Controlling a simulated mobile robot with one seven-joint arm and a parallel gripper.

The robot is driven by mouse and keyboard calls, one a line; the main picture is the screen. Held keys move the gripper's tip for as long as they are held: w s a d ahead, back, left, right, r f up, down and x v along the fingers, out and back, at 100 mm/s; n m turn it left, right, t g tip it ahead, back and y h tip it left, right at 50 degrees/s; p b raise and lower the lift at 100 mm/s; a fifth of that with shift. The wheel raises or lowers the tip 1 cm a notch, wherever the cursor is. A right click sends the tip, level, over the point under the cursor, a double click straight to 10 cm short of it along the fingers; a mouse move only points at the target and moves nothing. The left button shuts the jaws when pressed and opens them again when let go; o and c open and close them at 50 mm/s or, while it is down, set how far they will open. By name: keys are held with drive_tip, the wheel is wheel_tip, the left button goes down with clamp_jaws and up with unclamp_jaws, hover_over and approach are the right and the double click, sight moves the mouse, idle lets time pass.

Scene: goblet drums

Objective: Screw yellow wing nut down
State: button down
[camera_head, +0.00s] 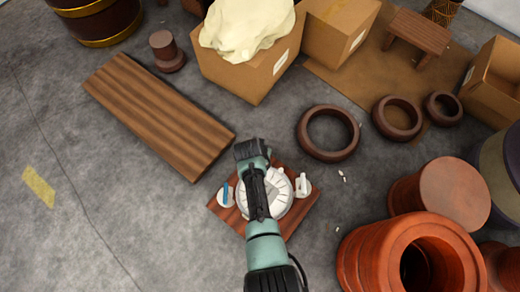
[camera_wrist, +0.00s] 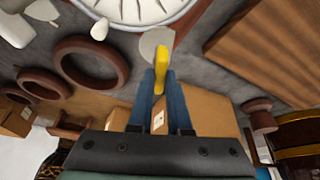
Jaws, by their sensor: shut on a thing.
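The yellow wing nut (camera_wrist: 161,68) is between the two blue fingers of my gripper (camera_wrist: 160,82) in the wrist view. My gripper is shut on it. The nut is against a grey rounded tab (camera_wrist: 153,42) at the rim of a white round drum head (camera_wrist: 140,8). How far the nut is threaded is hidden. In the head view the white drum head (camera_head: 278,203) lies on a small wooden board, partly covered by my arm. My gripper (camera_head: 252,150) is over its far edge there, and its fingers and the nut are hidden.
A blue-marked tab (camera_head: 225,195) and a white tab (camera_head: 302,186) flank the drum head. A long wooden plank (camera_head: 155,112) lies up left. Dark rings (camera_head: 328,133), cardboard boxes (camera_head: 250,75) and reddish drum bodies (camera_head: 410,255) stand around.

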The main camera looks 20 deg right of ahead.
drive_tip(key=m, duration=0.1)
drive_tip(key=m+g+h+b, duration=0.1)
drive_tip(key=m, duration=0.1)
drive_tip(key=shift+a+f+m, duration=0.15)
drive_tip(key=shift+m, duration=0.15)
drive_tip(key=shift+m+g+b, duration=0.5)
drive_tip(key=shift+m+b, duration=0.4)
drive_tip(key=shift+m, duration=0.6)
drive_tip(key=c, duration=0.9)
unclamp_jaws()
drive_tip(key=shift+o, duration=0.2)
drive_tip(key=shift+w, duration=0.1)
drive_tip(key=p+v, duration=0.8)
drive_tip(key=v, duration=0.5)
drive_tip(key=shift+a, duration=0.3)
drive_tip(key=shift+w, duration=0.1)
